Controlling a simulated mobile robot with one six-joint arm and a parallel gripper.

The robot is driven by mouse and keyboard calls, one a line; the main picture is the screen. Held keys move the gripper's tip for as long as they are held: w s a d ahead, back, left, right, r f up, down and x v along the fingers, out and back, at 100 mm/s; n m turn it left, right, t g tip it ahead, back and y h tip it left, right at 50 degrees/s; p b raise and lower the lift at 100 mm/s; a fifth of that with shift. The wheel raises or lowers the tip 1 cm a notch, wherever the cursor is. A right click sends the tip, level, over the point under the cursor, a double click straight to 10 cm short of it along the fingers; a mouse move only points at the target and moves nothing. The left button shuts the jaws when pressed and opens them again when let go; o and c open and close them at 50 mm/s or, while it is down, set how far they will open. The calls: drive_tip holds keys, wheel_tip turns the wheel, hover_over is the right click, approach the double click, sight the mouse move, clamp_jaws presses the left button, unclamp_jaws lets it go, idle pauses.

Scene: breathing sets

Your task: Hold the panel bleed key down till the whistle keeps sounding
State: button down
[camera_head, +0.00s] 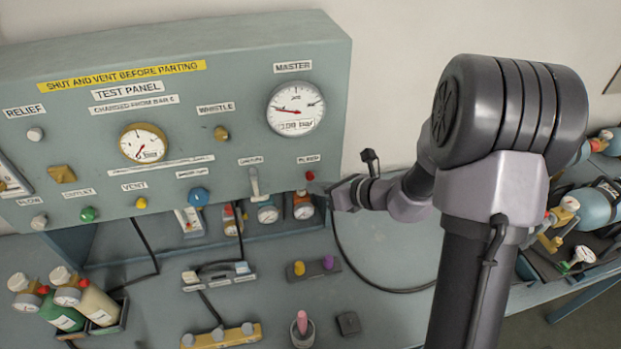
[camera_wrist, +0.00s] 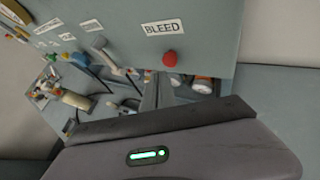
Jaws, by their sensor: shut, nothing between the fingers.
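The red bleed key (camera_head: 309,175) sticks out near the lower right corner of the grey-green test panel (camera_head: 190,70), under a small label. In the wrist view the same red key (camera_wrist: 169,58) sits just below the BLEED label. My gripper (camera_head: 322,188) is shut and empty, close to the right of the key. In the wrist view its fingertips (camera_wrist: 158,80) lie just below the key in the picture; I cannot tell whether they touch it. A brass knob (camera_head: 221,133) sits under the WHISTLE label. Nothing visible shows whether it sounds.
The master gauge (camera_head: 296,107) is above the key. Small gauges (camera_head: 303,205) stand below it under the panel edge. Bottles (camera_head: 90,300) stand at left on the bench. Cylinders (camera_head: 595,205) lie at far right.

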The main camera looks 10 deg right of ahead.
drive_tip(key=s+b, duration=0.1)
drive_tip(key=s, duration=0.4)
idle(0.5)
drive_tip(key=s+a+n+g+b, duration=0.5)
drive_tip(key=s+a+n+b, duration=0.45)
drive_tip(key=s+n, duration=0.35)
drive_tip(key=s+d+f+n+t+h+b, duration=0.1)
drive_tip(key=s+d+n+h+b, duration=0.3)
drive_tip(key=s+n, duration=0.6)
drive_tip(key=f+n+h+b, duration=0.1)
drive_tip(key=n+b, duration=0.1)
drive_tip(key=n, duration=0.2)
drive_tip(key=shift+d+h, duration=0.3)
drive_tip(key=shift+d, duration=0.1)
